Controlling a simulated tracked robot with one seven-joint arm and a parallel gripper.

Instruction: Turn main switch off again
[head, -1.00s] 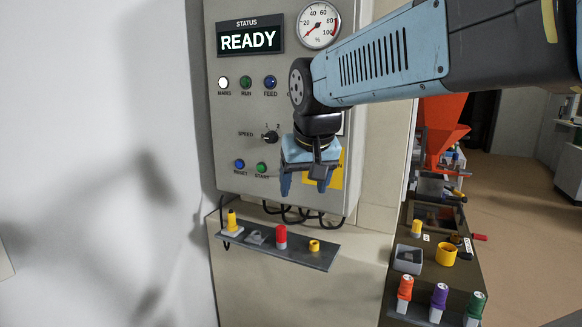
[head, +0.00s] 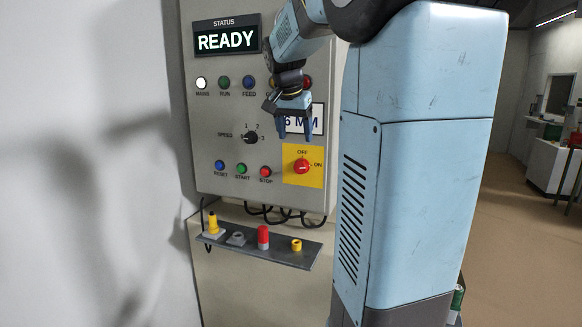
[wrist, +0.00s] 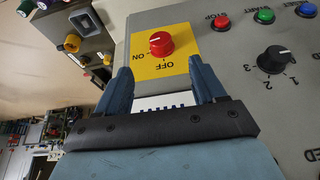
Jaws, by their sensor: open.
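The main switch is a red rotary knob (head: 302,166) on a yellow plate (head: 289,177) at the panel's lower right. OFF is printed above it and ON to its right. Its pale mark appears to lie toward ON. My gripper (head: 295,133) is open and empty, just above the knob in the head view, with its fingers pointing down. In the wrist view, the knob (wrist: 161,43) shows beyond and between my open fingertips (wrist: 160,68), apart from them.
The status display (head: 227,40) reads READY and the white MAINS lamp (head: 201,83) is lit. The speed knob (head: 250,137) and the red STOP button (head: 266,172) are close by. A shelf (head: 275,254) with small parts is below the panel.

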